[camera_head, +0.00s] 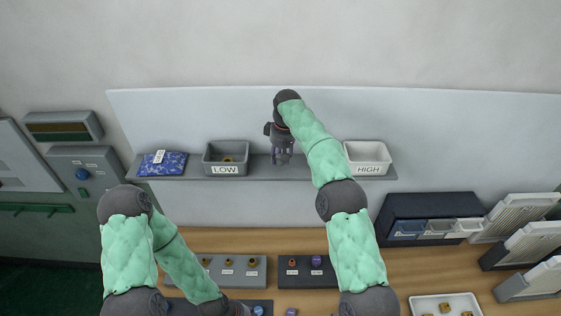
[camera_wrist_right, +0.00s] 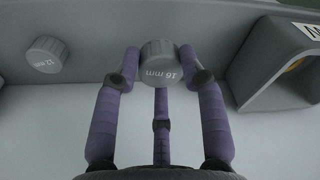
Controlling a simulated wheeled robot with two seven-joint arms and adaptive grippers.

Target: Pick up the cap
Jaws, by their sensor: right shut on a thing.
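My right gripper (camera_head: 282,157) is at the wall shelf, between the LOW box and the HIGH box. In the right wrist view its purple fingers (camera_wrist_right: 158,75) are closed around a grey round cap (camera_wrist_right: 160,60) marked "16 mm". A second grey cap (camera_wrist_right: 46,54) marked "12 mm" sits apart from the fingers, to the left in that view. The held cap is hidden or too small to make out in the head view. My left arm reaches down to the bottom edge of the head view, and its fingers do not show.
The grey LOW box (camera_head: 207,164) holds a brass piece. The white HIGH box (camera_head: 368,167) stands to the right on the shelf (camera_head: 310,172), and a blue packet (camera_head: 163,164) lies at its left end. Below, the wooden bench carries part blocks, a dark bin rack (camera_head: 425,203) and a white tray (camera_head: 445,303).

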